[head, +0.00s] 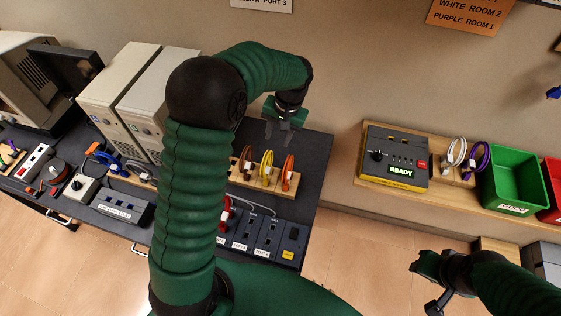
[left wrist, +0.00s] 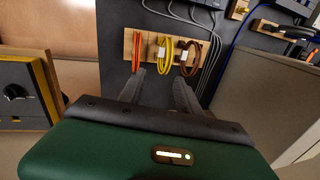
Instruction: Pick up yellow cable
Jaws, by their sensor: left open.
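The yellow cable (head: 267,166) is a coiled loop with a white tie on a wooden rack (head: 302,191) on the dark table. It is between a brown coil (head: 246,160) and an orange-red coil (head: 288,173). My left gripper (head: 279,134) is open and empty, above and behind the rack. In the left wrist view the yellow cable (left wrist: 165,54) shows just beyond and between the two fingertips (left wrist: 160,80), apart from them. My right gripper (head: 426,280) is at the lower right, far from the cable; its jaws are unclear.
Beige computer cases (head: 124,92) stand left of the rack, partly behind my left arm. A dark port panel (head: 262,237) is in front. On the right, a shelf holds a control box (head: 394,157), white and purple cables, a green bin (head: 515,180) and a red bin.

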